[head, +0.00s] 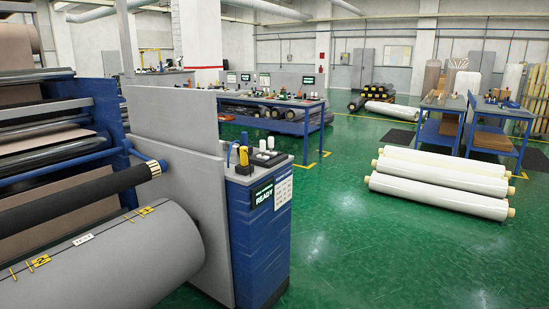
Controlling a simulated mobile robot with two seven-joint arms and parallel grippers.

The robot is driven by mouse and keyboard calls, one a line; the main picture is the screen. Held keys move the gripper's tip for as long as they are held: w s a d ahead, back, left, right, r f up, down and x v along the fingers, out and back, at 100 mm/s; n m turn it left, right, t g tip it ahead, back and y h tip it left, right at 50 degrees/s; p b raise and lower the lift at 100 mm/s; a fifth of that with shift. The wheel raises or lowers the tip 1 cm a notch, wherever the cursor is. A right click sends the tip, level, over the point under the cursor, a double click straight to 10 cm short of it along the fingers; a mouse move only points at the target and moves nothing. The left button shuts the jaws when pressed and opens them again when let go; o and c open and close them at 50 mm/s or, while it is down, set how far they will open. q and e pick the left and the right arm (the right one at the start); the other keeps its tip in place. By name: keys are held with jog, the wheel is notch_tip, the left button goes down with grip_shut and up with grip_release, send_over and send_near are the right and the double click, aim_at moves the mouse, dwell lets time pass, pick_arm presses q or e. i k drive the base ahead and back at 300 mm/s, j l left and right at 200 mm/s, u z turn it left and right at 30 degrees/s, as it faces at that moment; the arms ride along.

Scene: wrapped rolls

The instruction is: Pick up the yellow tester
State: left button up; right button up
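A small upright yellow item (243,155), which may be the yellow tester, stands on top of the blue cabinet (262,240) near the middle of the head view. It is too small for me to be sure what it is. A dark block sits by its foot. White items (267,147) stand just right of it, and a thin blue item is on its left. Neither of my grippers is in view.
A grey panel (165,145) and large machine rollers (105,260) fill the left. White wrapped rolls (440,182) lie on the green floor at right. A blue workbench (302,120) stands behind the cabinet. The green floor (350,240) right of the cabinet is clear.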

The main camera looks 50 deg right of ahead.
aim_at(244, 156)
jog(key=z, duration=1.3)
jog(key=u, duration=1.6)
jog(key=z, duration=1.5)
jog(key=i+l, duration=0.65)
jog(key=i+u, duration=0.05)
